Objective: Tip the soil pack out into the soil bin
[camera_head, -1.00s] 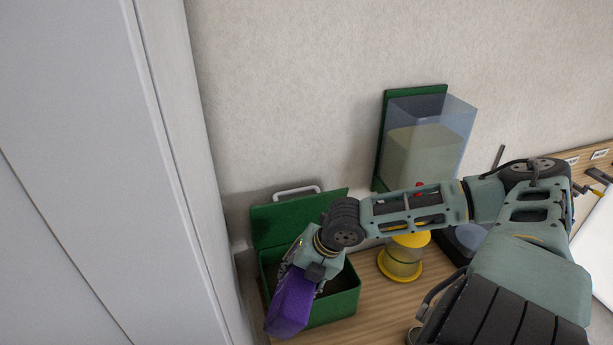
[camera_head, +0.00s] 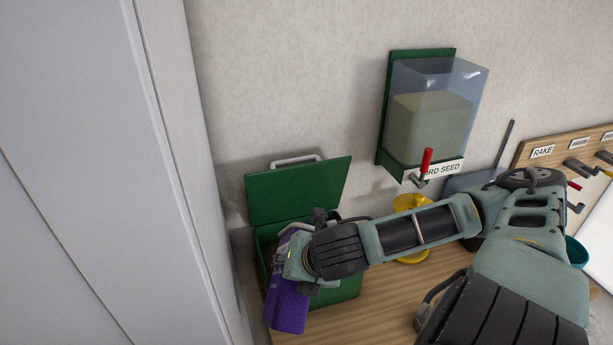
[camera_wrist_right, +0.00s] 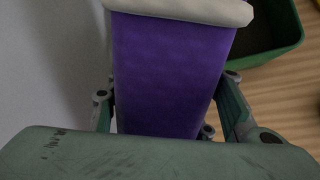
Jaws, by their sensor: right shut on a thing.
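The soil pack (camera_head: 289,308) is purple and hangs at the front left of the bin, partly overlapping it in the head view. In the right wrist view the pack (camera_wrist_right: 170,75) fills the middle, with a thick cream edge at its far end. My right gripper (camera_head: 297,264) is shut on the pack, with a finger on each side. The soil bin (camera_head: 346,286) is a green box with its lid (camera_head: 298,191) standing open against the wall. The gripper and pack hide much of its inside. The bin's corner (camera_wrist_right: 288,50) shows beyond the pack. My left gripper is out of view.
A tall pale cabinet (camera_head: 90,170) stands close on the left. A seed dispenser (camera_head: 432,120) with a red-handled lever hangs on the wall. A yellow object (camera_head: 412,203) stands behind my forearm.

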